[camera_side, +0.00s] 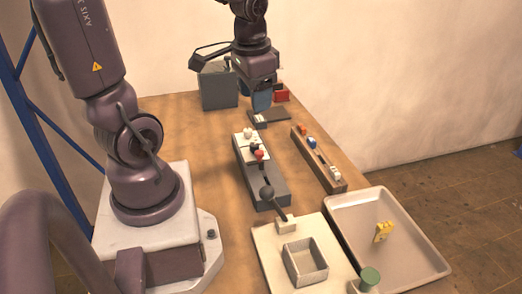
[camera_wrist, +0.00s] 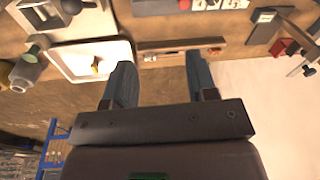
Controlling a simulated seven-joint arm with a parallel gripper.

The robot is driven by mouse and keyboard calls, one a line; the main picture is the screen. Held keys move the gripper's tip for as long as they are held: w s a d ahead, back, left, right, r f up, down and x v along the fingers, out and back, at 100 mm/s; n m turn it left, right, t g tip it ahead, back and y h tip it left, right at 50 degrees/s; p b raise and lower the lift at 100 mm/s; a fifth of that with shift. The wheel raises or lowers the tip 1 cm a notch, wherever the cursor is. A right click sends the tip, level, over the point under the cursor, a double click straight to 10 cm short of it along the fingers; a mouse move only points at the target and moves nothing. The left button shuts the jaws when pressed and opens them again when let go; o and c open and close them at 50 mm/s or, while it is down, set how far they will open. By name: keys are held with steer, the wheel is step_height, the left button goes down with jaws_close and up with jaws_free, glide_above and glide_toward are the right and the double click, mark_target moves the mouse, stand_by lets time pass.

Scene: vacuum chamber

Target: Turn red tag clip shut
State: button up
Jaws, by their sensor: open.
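My gripper (camera_side: 262,98) hangs over the far part of the table, near a dark board. In the wrist view its two blue-grey fingers (camera_wrist: 161,80) are wide apart with nothing between them. A small red-topped knob (camera_side: 259,154) stands on the white plate of a grey block (camera_side: 265,188), beside white and dark knobs. A wooden rail (camera_side: 327,170) to its right carries small blue, red and white pieces; it also shows in the wrist view (camera_wrist: 165,48). I cannot tell which red piece is the tag clip, or whether it is turned. My gripper touches none of these.
A red block (camera_side: 281,96) and a grey box (camera_side: 217,88) stand at the far end. A pale tray (camera_side: 420,250) holds a yellow piece (camera_side: 383,231). A green-topped cylinder (camera_side: 370,276) is at the front.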

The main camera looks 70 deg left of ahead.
mark_target(261, 151)
steer(key=w+a+f+m+h, duration=0.1)
steer(key=w+a+f+m, duration=0.3)
steer(key=a+f+m, duration=0.55)
steer(key=shift+m+g, duration=0.4)
steer(key=shift+m, duration=0.25)
steer(key=f, duration=0.3)
steer(key=d+f, duration=0.1)
steer(key=f, duration=0.2)
steer(key=d+f, duration=0.1)
steer(key=f, duration=0.3)
steer(key=shift+s+f, duration=0.1)
steer(key=shift+s, duration=0.15)
steer(key=shift+c, duration=0.2)
steer(key=c, duration=0.9)
